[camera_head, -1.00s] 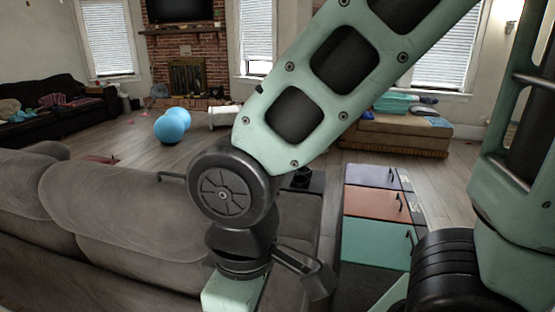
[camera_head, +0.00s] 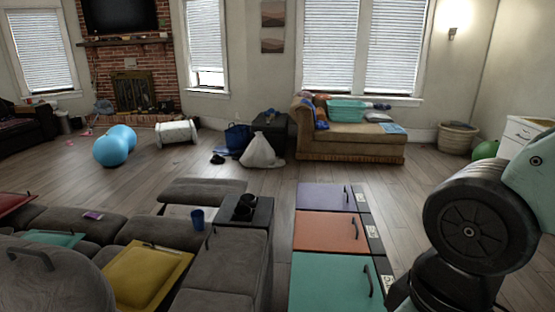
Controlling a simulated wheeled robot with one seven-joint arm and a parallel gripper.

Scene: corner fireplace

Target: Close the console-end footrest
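A grey reclining sofa (camera_head: 225,264) fills the lower left, seen from behind and above. A dark console (camera_head: 262,211) with two black cup holders stands at its right end. A grey footrest (camera_head: 203,190) sticks out in front of the seat beside the console, roughly level, with a pale gap or panel under its near edge. It appears extended. The seat's near part has a black handle (camera_head: 210,238). My arm shows at the lower right, but my gripper is outside the picture, so whether it holds anything is hidden.
A cabinet with purple, orange and teal lids (camera_head: 325,232) stands right of the sofa. A white bag (camera_head: 261,152) and blue balls (camera_head: 114,147) are farther off. Floor between is clear.

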